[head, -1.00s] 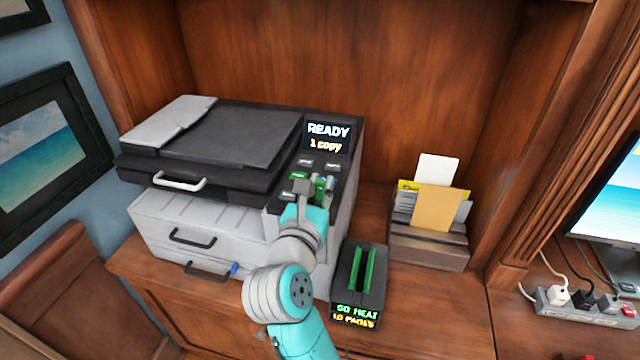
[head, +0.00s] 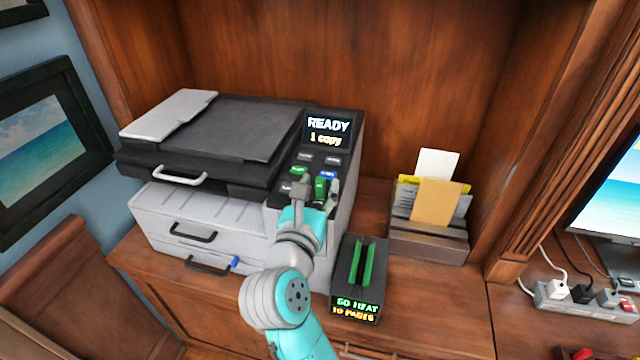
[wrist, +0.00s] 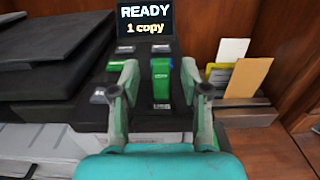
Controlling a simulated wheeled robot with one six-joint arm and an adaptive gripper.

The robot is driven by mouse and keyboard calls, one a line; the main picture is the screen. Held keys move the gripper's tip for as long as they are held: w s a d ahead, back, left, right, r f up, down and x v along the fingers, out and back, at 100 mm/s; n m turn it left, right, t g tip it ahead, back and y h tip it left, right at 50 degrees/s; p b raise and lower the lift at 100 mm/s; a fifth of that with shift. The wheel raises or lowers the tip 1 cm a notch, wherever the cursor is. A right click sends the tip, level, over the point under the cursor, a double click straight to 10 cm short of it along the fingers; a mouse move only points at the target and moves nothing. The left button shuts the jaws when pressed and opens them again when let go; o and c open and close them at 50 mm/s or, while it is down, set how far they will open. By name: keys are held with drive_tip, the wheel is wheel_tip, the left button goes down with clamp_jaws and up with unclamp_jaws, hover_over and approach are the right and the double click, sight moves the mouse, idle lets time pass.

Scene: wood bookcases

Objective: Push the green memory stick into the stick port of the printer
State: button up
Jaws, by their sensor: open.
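The green memory stick (wrist: 161,84) is at the front of the printer's control panel, between my two fingers in the wrist view. It also shows in the head view (head: 320,188). My gripper (wrist: 160,68) is open, with a finger on each side of the stick and a visible gap to each. The printer (head: 255,135) is grey and black, and its screen (wrist: 145,20) reads "READY 1 copy". I cannot make out the stick port, nor tell how deep the stick sits in it.
Panel buttons (head: 305,157) surround the stick. Right of the printer stands a black box (head: 343,285) with a green-edged slot and lit text. Behind it is a paper holder (head: 430,247). A power strip (head: 590,302) and a monitor (head: 610,210) are further right.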

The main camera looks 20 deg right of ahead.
drive_tip(key=v, duration=1)
drive_tip(key=shift+s+a, duration=0.15)
drive_tip(key=shift+s, duration=0.15)
drive_tip(key=s+d+f+n+t+h, duration=0.2)
drive_tip(key=s+d+n+t+h, duration=0.3)
drive_tip(key=s+d+n, duration=0.75)
drive_tip(key=s+a+f+n+g+y, duration=0.2)
drive_tip(key=s+f+n+y, duration=0.5)
drive_tip(key=n, duration=0.8)
drive_tip(key=s+a+f+n+g+y, duration=0.2)
drive_tip(key=s+f+n+y, duration=0.6)
drive_tip(key=s+f+n, duration=0.5)
drive_tip(key=s+a+n, duration=0.1)
drive_tip(key=n, duration=0.1)
drive_tip(key=shift+a+n+g+y, duration=0.2)
drive_tip(key=shift+n+g+y, duration=0.1)
drive_tip(key=shift+n+g, duration=0.1)
